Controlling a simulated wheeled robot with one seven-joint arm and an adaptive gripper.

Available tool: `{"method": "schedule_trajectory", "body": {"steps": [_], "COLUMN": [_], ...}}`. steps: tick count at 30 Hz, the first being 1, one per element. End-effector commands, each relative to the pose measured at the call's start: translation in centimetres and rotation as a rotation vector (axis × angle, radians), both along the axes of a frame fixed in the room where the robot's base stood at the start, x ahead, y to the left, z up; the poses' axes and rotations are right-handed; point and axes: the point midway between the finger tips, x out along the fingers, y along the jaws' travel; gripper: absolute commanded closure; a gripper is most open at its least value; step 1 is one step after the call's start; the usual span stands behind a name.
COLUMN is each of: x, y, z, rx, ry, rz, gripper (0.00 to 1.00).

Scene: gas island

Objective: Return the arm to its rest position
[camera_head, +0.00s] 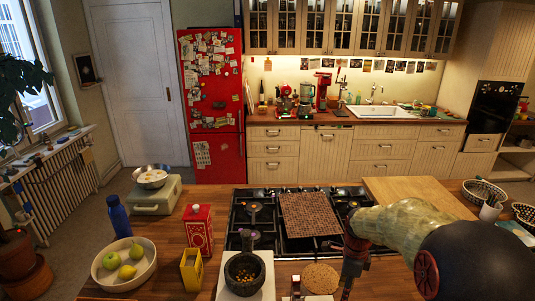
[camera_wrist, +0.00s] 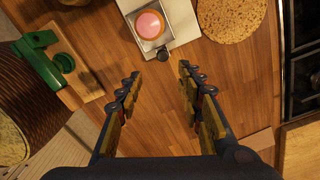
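My gripper (camera_wrist: 158,92) shows in the wrist view with its two fingers spread apart. Nothing is between them, only the bare wooden counter (camera_wrist: 150,125) below. In the head view my arm reaches in from the right edge over the counter. There my gripper (camera_head: 350,278) hangs down in front of the stove, right of the round cork mat (camera_head: 320,278). Its fingertips are hard to make out in that view.
In the wrist view, a small metal device with a pink disc (camera_wrist: 149,25) sits on a white board ahead of the fingers. A green object (camera_wrist: 42,55) lies at left. The stove (camera_head: 255,215), a mortar (camera_head: 245,270), a red carton (camera_head: 198,230) and a fruit bowl (camera_head: 125,280) share the counter.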

Motion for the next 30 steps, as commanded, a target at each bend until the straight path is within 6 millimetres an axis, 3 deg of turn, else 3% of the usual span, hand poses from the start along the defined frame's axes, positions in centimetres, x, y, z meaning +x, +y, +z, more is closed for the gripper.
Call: {"method": "schedule_trajectory", "body": {"steps": [2, 5, 14, 21, 25, 30], "x": [-1.7, -3.6, -10.1, -17.1, -20.6, -23.9], "y": [0.2, 0.5, 2.1, 4.1, 5.0, 5.9], "z": [-0.9, -0.7, 3.4, 7.1, 8.1, 9.1], "rx": [0.009, 0.021, 0.01, -0.113, -0.212, -0.342], "ry": [0.031, 0.047, -0.005, -0.099, -0.151, -0.235], "rz": [0.183, 0.422, 1.16, 1.706, 1.872, 1.911], "gripper": [0.63, 0.63, 0.63, 0.63, 0.63, 0.63]}}
